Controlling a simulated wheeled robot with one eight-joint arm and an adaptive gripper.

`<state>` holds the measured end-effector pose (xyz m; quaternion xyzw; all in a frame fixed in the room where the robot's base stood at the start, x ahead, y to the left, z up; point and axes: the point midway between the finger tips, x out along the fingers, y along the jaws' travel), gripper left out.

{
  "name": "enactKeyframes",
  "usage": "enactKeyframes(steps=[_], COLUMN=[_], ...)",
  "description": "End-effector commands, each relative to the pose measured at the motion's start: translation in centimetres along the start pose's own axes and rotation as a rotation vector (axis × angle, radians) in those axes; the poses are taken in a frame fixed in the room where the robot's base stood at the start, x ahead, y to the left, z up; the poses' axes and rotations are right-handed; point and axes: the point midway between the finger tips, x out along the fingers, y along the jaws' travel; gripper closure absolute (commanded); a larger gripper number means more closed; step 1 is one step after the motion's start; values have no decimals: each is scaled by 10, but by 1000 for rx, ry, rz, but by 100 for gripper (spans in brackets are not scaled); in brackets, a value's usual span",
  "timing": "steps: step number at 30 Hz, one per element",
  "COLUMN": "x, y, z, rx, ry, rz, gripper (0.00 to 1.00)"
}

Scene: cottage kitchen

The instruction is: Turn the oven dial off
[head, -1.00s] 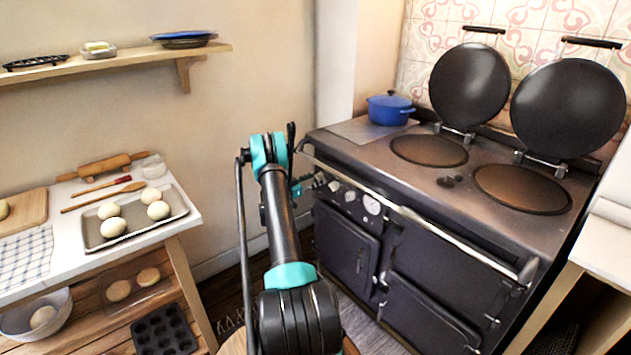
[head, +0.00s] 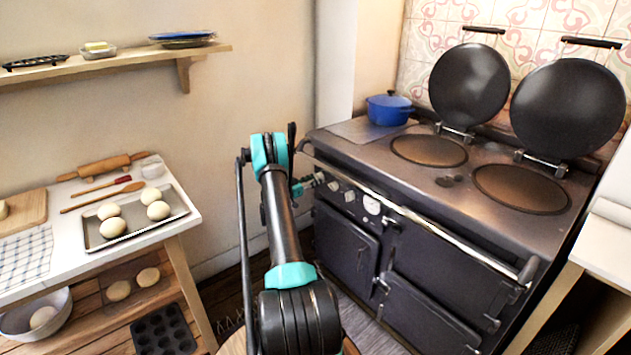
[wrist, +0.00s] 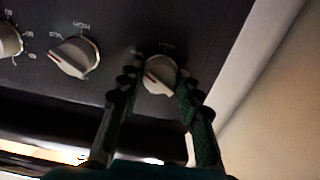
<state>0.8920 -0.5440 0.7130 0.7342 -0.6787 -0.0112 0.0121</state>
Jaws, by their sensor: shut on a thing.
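The dark range oven (head: 345,235) stands at the right in the head view, with pale dials along its front panel under the rail. In the wrist view, my gripper (wrist: 158,82) has one finger on each side of the end dial (wrist: 160,76), a pale knob with a red mark, and is shut on it. A second dial (wrist: 75,57) with a red mark sits to its left, and a third (wrist: 8,40) is cut off by the picture edge. In the head view my gripper (head: 305,183) reaches the panel's left end, and my arm partly hides it.
The front rail (head: 440,226) runs along the oven just in front of the panel. A blue pot (head: 390,108) sits on the stovetop, and both round lids are raised. At left, a table holds a tray (head: 135,237) of dough balls.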

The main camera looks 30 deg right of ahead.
Motion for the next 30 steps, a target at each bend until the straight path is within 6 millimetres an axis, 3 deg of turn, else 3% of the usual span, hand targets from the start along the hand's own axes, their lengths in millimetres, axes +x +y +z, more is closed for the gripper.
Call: enactKeyframes(steps=[8, 30], x=[0, -1], y=[1, 2], z=[0, 0], rx=[-158, -854], ry=[-1, -1], rz=[1, 0], gripper=[94, 94])
